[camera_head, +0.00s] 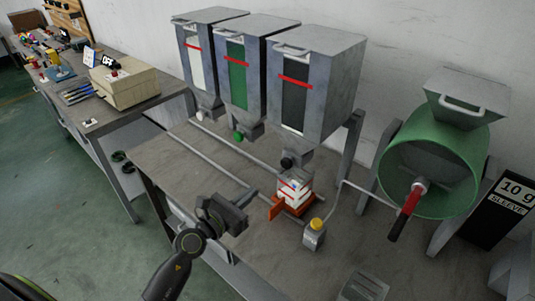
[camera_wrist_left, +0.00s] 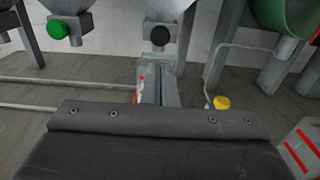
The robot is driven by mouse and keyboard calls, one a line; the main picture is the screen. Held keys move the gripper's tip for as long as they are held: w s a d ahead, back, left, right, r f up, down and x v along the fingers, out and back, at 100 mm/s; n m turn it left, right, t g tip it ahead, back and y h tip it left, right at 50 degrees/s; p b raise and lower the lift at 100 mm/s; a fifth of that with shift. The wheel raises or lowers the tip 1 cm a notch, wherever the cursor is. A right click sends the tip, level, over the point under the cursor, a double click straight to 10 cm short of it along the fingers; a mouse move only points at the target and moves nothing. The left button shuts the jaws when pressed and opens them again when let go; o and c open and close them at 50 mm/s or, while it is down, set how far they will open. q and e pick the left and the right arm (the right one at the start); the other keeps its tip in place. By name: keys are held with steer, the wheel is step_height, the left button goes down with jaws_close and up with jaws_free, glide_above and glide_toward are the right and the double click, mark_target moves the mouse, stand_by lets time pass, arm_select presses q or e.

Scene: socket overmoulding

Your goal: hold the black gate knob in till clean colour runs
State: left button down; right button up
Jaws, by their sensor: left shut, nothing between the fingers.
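The black gate knob (camera_head: 286,162) sits at the foot of the hopper with the dark window (camera_head: 294,106); it also shows in the left wrist view (camera_wrist_left: 160,36). Below it a white container with red marks (camera_head: 294,189) stands on an orange carriage (camera_head: 277,209) on the rails. My left gripper (camera_head: 251,194) is shut and empty, in front of and to the left of the container, apart from the knob. Its body fills the lower left wrist view. No running colour can be made out. My right gripper is not in view.
Hoppers with green (camera_head: 237,79) and white (camera_head: 196,65) windows stand left of the dark one. A yellow-capped bottle (camera_head: 314,234) stands right of the carriage. A green drum (camera_head: 440,155) with a red-and-black handle (camera_head: 407,211) is at right. The bench's front left is clear.

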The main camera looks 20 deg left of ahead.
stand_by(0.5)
arm_select(q)
steer(key=shift+b+v, duration=0.85)
steer(key=shift+v, duration=0.05)
steer(key=p, duration=0.2)
glide_toward(284, 165)
steer(key=x, duration=0.6)
steer(key=shift+w+d, duration=0.15)
steer(key=shift+w, duration=0.3)
steer(key=shift+b, duration=0.3)
